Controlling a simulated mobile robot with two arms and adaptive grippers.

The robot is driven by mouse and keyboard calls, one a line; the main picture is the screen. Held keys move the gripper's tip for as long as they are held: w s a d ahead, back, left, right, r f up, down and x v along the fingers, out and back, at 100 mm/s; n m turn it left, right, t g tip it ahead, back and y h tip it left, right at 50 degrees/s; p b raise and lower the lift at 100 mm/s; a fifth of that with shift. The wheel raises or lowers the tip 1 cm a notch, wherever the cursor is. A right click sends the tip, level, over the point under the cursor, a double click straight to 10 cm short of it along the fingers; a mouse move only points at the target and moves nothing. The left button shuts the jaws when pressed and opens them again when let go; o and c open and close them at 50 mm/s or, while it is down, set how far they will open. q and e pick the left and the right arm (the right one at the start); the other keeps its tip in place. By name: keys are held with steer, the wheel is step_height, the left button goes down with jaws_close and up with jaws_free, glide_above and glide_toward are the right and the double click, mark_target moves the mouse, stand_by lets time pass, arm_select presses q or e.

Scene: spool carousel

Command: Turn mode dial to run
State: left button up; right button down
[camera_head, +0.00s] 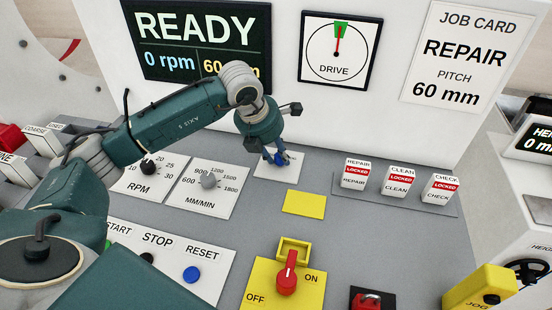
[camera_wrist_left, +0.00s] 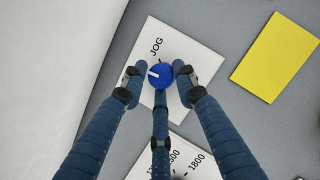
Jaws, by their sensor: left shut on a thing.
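The blue mode dial (camera_wrist_left: 160,76) sits on a white label plate (camera_wrist_left: 181,94) in the left wrist view. "JOG" is printed above the dial, and its white pointer mark lies to the left of the dial's middle. Any other label on this plate is hidden by the fingers. My left gripper (camera_wrist_left: 158,80) has its fingers closed in around the dial from both sides and below. In the head view my left gripper (camera_head: 276,157) is over the mode dial's plate (camera_head: 290,170) and covers most of the dial. My right gripper is not in view.
The RPM knob (camera_head: 148,167) and MM/MIN knob (camera_head: 209,181) stand left of the mode dial. A yellow blank plate (camera_head: 303,202) lies in front of it. Three locked switches (camera_head: 398,182) are to the right. The red OFF/ON switch (camera_head: 287,275) is nearer. The screen (camera_head: 200,42) reads READY.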

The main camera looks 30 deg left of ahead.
arm_select(q)
steer(key=n+b, duration=0.1)
steer(key=n+y+b, duration=0.1)
steer(key=n+b, duration=0.1)
steer(key=n, duration=0.1)
steer(key=shift+w+d+r+t, duration=0.25)
steer(key=shift+d+r+t, duration=0.05)
steer(key=shift+d, duration=0.1)
steer(key=shift+r+n+y+b, duration=0.15)
steer(key=shift+n+y+b, duration=0.45)
steer(key=shift+n, duration=0.6)
steer(key=shift+a, duration=0.15)
steer(key=o, duration=1.1)
steer(key=shift+w+f, duration=0.1)
steer(key=shift+f, duration=0.1)
steer(key=v, duration=1.2)
steer(key=shift+w, duration=0.1)
